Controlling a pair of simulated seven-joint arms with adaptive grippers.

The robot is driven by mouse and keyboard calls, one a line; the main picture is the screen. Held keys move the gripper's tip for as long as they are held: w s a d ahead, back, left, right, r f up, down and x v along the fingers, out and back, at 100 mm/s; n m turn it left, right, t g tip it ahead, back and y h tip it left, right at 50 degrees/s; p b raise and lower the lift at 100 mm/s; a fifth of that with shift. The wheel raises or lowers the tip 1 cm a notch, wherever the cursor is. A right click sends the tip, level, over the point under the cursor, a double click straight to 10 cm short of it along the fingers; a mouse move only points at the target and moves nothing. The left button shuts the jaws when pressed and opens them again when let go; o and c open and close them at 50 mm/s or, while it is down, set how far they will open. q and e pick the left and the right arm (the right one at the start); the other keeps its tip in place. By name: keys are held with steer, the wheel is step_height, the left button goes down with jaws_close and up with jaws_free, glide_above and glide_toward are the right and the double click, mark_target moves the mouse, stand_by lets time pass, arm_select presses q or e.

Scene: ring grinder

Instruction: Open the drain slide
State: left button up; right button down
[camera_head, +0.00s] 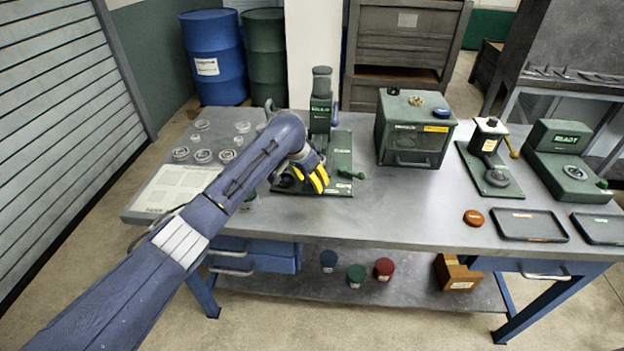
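My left arm reaches in from the lower left across the workbench. Its gripper (312,178), with yellow fingertips, points down over the front of a green machine (321,110) on a green base plate (340,155). The fingertips overlap one another in this view, so I cannot tell their gap or whether they touch anything. A lever with a dark green knob (345,174) is just right of the fingertips. I cannot pick out a drain slide for certain; my arm and gripper hide the left and front of the machine. My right gripper is not in view.
A green box (413,135), a small press (488,155) and a green gauge unit (562,160) stand to the right. Metal rings (203,156) lie at the left. Two dark trays (530,225) lie at the right front. The bench between the box and front edge is clear.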

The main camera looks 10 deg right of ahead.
arm_select(q)
jaws_close()
stand_by(0.4)
steer(key=c, duration=1)
jaws_free()
steer(key=o, duration=1)
steer(key=shift+r, duration=0.1)
steer(key=v, duration=1.1)
steer(key=shift+a+r, duration=0.15)
steer(key=shift+r, duration=0.2)
steer(key=shift+s, duration=0.15)
